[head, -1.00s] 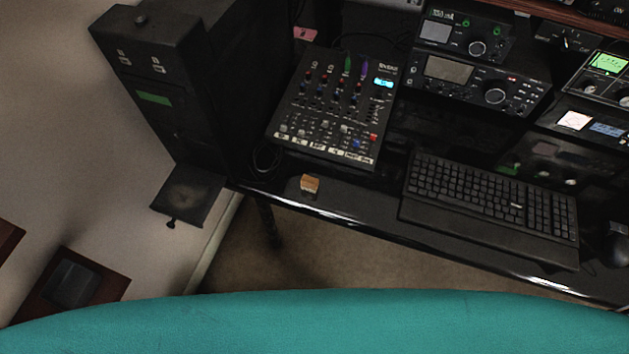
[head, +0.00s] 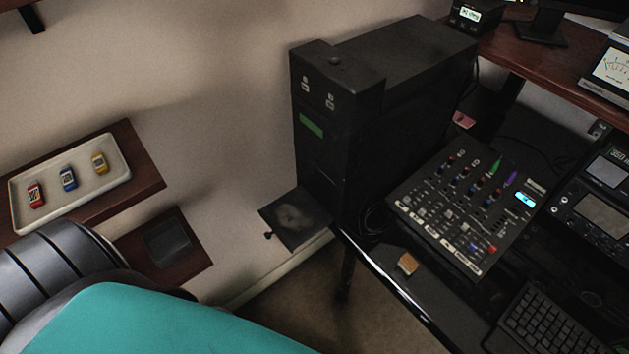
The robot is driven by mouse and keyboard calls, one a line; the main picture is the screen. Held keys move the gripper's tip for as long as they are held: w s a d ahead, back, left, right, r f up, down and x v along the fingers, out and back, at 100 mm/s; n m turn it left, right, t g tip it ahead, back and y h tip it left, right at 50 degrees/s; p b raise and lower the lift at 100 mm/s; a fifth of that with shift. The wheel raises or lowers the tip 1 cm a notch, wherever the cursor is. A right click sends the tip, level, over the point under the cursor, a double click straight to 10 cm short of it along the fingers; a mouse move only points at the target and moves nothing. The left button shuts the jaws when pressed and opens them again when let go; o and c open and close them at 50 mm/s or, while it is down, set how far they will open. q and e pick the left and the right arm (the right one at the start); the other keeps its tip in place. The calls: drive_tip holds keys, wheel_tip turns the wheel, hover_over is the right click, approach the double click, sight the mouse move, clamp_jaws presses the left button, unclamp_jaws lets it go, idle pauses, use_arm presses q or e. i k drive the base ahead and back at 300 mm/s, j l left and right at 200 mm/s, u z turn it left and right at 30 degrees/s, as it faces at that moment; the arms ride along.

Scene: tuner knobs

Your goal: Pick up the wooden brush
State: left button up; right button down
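Neither of my grippers shows in the head view, and nothing is seen touching the brush.
The black mixer (head: 466,204) stands behind the brush, with a keyboard (head: 552,322) to the right. A tall black cabinet (head: 385,110) stands left of the mixer. A white tray (head: 118,178) with red, blue and yellow items rests on a brown wall shelf (head: 150,166) at left.

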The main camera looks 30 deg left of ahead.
sight(407, 262)
drive_tip(key=k+l+u, duration=0.15)
drive_tip(key=l+u, duration=0.2)
drive_tip(key=k+l+u, duration=0.2)
drive_tip(key=u, duration=0.15)
drive_tip(key=k+l+u, duration=0.2)
drive_tip(key=u, duration=0.15)
drive_tip(key=l, duration=0.1)
